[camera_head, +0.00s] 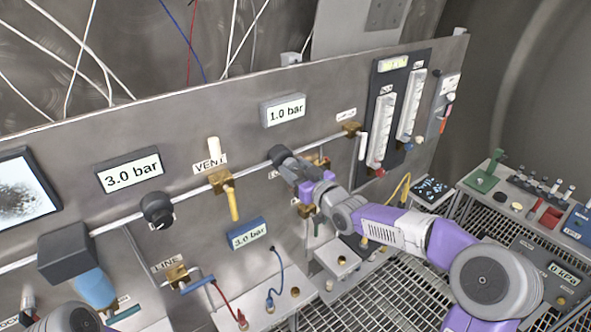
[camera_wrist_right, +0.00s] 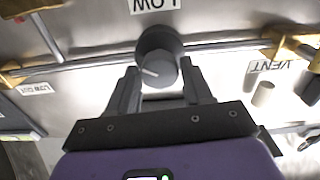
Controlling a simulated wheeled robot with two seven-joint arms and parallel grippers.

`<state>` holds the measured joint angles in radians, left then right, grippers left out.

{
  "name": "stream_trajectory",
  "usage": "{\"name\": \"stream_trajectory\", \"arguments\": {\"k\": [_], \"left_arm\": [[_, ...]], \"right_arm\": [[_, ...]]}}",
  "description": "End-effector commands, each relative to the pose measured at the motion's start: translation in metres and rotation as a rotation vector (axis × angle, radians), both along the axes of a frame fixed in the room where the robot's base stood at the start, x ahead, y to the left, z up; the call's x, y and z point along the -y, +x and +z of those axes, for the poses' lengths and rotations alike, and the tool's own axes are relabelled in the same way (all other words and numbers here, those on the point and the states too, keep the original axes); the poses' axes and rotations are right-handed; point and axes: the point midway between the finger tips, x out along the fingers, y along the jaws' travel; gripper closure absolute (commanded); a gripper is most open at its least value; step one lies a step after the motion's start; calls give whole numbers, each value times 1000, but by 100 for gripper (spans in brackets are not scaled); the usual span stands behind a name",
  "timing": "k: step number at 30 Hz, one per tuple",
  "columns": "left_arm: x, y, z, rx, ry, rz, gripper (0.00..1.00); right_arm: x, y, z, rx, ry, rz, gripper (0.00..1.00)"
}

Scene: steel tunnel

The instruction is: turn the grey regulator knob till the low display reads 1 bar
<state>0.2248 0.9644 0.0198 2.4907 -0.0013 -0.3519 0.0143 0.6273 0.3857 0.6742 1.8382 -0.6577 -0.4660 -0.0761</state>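The grey regulator knob (camera_wrist_right: 157,68) shows in the right wrist view under the LOW label, with a white pointer line on its face. My right gripper (camera_wrist_right: 158,72) has one finger on each side of the knob. I cannot tell whether the fingers press on it. My left gripper is not in view.
Another display (camera_head: 128,175) and a blue one (camera_head: 248,234) read 3.0 bar. A black knob (camera_head: 157,209) and the brass VENT valve (camera_head: 222,182) are to the left along the pipe. White flowmeters (camera_head: 380,130) stand to the right.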

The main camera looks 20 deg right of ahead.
Motion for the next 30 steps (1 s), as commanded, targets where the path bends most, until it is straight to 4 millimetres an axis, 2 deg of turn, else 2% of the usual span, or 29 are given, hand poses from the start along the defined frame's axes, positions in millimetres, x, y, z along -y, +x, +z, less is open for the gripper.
{"name": "stream_trajectory", "arguments": {"k": [1, 6, 7, 22, 23, 27, 30], "left_arm": [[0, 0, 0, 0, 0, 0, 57], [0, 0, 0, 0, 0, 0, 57], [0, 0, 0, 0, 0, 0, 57], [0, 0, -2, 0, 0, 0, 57], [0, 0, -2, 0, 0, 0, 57], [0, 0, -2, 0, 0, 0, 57], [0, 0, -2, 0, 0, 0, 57]], "right_arm": [[0, 0, 0, 0, 0, 0, 58], [0, 0, 0, 0, 0, 0, 84], [0, 0, 0, 0, 0, 0, 87], [0, 0, 0, -30, 83, 0, 87], [0, 0, 0, -30, 83, 0, 55], [0, 0, 0, -30, 83, 0, 33], [0, 0, 0, -30, 83, 0, 31]]}}
